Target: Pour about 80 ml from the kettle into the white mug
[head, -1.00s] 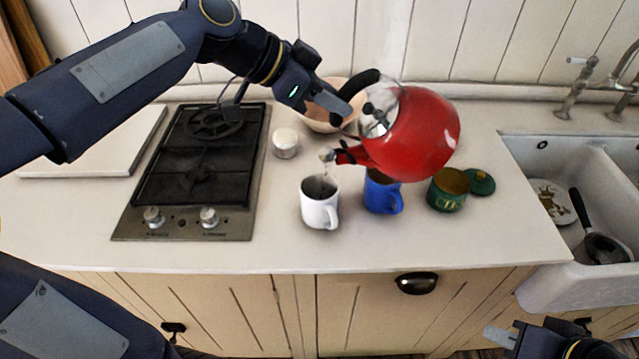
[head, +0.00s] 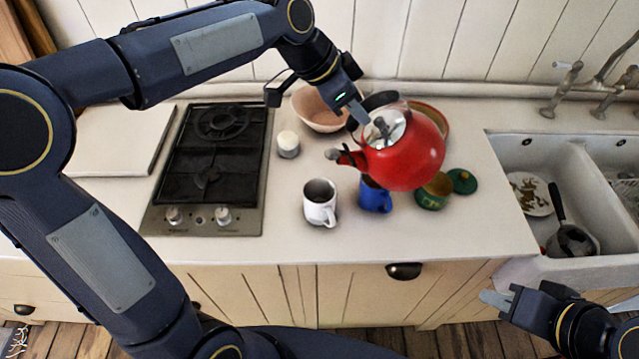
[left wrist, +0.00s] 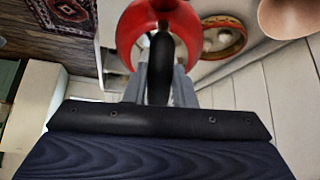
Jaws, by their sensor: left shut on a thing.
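The red kettle (head: 408,160) hangs in the air above the blue mug, its spout pointing left and slightly up. Its spout tip is above and behind the white mug (head: 320,207), and no stream shows from it. The white mug stands upright on the counter; its inside looks dark and I cannot read a level. My left gripper (head: 362,114) is shut on the kettle's black handle, which also shows between the fingers in the left wrist view (left wrist: 160,70). My right gripper (head: 500,299) is low at the right, in front of the counter, away from the mugs; its jaw opening is unclear.
The blue mug (head: 374,197) stands right of the white mug, partly under the kettle. A green tin (head: 433,195) and its lid (head: 462,181) are further right. A white jar (head: 288,144), a bowl (head: 316,110) and the hob (head: 208,160) are left. The sink (head: 520,240) is right.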

